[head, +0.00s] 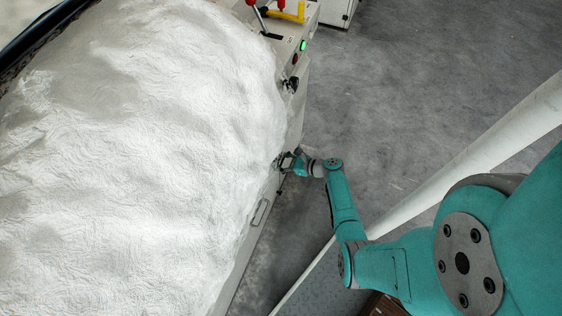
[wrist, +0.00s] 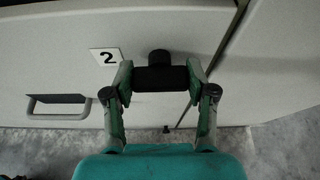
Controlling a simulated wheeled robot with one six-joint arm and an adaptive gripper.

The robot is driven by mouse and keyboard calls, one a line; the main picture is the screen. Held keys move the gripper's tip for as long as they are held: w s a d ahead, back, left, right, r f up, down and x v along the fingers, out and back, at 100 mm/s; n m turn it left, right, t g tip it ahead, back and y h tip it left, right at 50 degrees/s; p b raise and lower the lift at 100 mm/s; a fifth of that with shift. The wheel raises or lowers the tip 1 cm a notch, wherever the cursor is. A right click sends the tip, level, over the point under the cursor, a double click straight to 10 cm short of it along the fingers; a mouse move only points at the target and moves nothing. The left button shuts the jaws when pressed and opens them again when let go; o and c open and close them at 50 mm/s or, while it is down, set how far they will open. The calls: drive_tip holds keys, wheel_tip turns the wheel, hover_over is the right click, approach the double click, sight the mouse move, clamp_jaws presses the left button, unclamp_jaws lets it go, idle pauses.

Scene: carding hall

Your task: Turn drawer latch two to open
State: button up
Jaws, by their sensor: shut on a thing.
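Drawer latch two (wrist: 160,78) is a black bar with a round black knob above it, on a pale grey front beside a white label marked "2" (wrist: 107,56). The bar lies across the wrist picture. My gripper (wrist: 160,72) has its two fingers at the bar's ends and is shut on it. In the head view my gripper (head: 286,161) reaches the side of the pale machine, and the latch is too small to make out there.
A drawer handle (wrist: 58,99) is left of the label. A panel seam runs right of the gripper. White fibre (head: 140,150) covers the machine top. Levers (head: 265,20) and a green light (head: 303,45) are at the far end. A pale pole (head: 470,155) crosses the grey floor.

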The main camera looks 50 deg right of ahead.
idle(0.4)
drive_tip(key=o, duration=1.2)
drive_tip(key=shift+c, duration=0.2)
drive_tip(key=v, duration=0.7)
drive_tip(key=shift+s, duration=0.2)
drive_tip(key=shift+d, duration=0.1)
